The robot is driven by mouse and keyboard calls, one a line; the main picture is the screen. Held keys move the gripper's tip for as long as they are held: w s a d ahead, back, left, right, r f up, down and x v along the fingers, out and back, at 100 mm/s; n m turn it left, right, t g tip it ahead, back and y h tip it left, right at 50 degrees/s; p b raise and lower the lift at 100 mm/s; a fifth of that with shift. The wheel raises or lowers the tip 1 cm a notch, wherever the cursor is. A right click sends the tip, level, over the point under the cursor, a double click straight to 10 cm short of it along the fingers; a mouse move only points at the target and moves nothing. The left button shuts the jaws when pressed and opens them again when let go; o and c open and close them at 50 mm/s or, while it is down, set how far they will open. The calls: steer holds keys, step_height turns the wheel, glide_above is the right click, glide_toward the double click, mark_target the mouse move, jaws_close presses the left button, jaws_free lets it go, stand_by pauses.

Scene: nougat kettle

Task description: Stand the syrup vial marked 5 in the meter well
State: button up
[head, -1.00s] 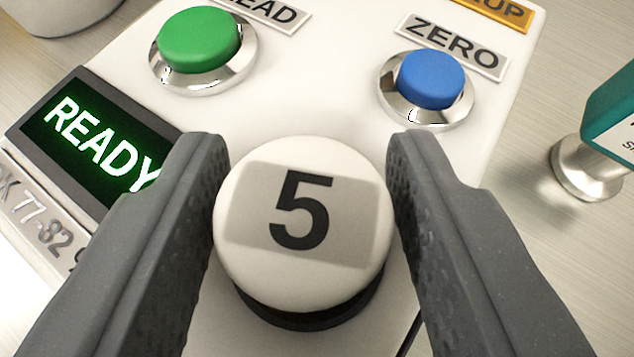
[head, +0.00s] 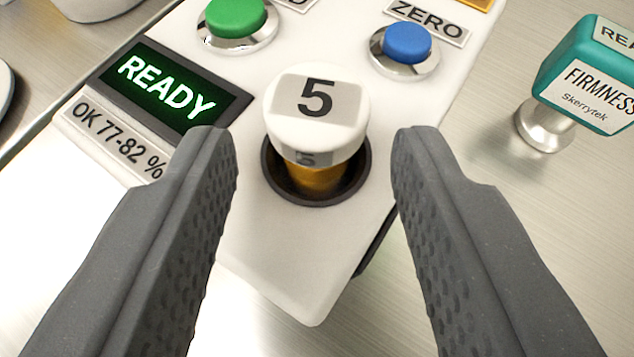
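The syrup vial marked 5 (head: 316,105) has a white cap with a black 5 and an amber body. It stands upright in the dark-rimmed meter well (head: 357,178) of the white meter (head: 290,255). Its lower part is hidden inside the well. My gripper (head: 315,140) is open, with one grey finger on each side of the vial and clear gaps between; neither finger touches it. The meter's display (head: 168,88) glows green with READY.
The meter has a green button (head: 236,15) and a blue button (head: 407,42) labelled ZERO. A label (head: 112,138) reads OK 77-82 %. A teal FIRMNESS device (head: 590,75) stands at the right. Bare metal table (head: 520,210) lies at the lower right.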

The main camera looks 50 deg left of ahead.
steer(key=v, duration=0.6)
steer(key=shift+p, duration=0.35)
steer(key=shift+s, duration=0.15)
stand_by(0.3)
